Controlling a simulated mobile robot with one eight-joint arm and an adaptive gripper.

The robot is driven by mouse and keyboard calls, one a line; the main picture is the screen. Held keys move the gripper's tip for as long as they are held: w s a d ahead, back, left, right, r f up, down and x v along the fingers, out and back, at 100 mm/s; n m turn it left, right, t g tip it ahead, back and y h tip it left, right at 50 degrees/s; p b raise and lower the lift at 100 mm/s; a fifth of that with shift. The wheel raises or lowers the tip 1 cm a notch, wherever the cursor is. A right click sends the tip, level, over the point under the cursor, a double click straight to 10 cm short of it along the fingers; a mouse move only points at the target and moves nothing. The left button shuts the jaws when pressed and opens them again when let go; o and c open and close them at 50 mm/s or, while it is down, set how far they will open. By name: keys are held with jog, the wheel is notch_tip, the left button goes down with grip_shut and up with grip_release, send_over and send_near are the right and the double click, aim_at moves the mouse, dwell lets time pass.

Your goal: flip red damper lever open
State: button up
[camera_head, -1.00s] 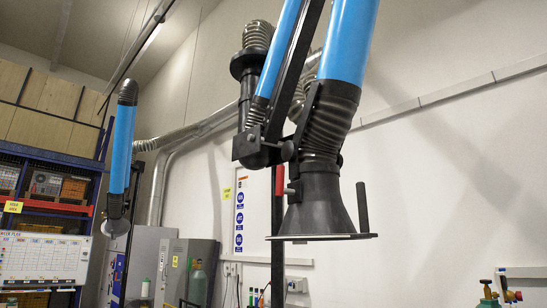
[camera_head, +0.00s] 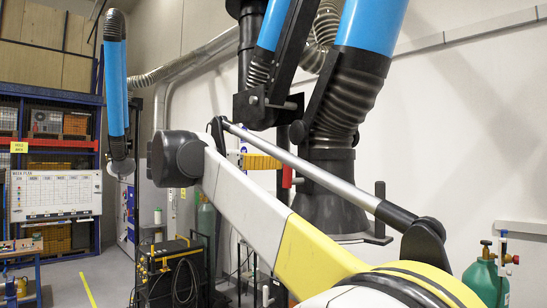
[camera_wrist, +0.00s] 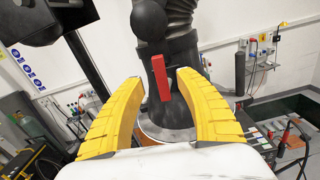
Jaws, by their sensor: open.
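The red damper lever (camera_wrist: 160,77) stands nearly upright on the side of the black extraction hood (camera_wrist: 174,112) in the wrist view. In the head view only a small part of the red lever (camera_head: 287,177) shows behind my arm, against the hood (camera_head: 330,210). My gripper (camera_wrist: 159,84) has its two yellow fingers spread wide, one on each side of the lever. Nothing is held between them, and I cannot tell how far the lever lies beyond the fingertips. In the head view my arm crosses in front of the hood and hides part of it.
A black handle post (camera_head: 380,203) stands at the hood's right rim. Blue extraction ducts (camera_head: 370,25) hang above. A welding cart (camera_head: 168,265) stands left below, and a green gas cylinder (camera_head: 484,280) at the lower right.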

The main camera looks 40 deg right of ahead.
aim_at(286, 161)
jog(key=d, duration=0.5)
jog(key=d+p, duration=0.1)
jog(key=d, duration=0.2)
jog(key=shift+w, duration=0.35)
grip_shut()
jog(key=shift+a, duration=0.1)
jog(key=shift+p, duration=0.3)
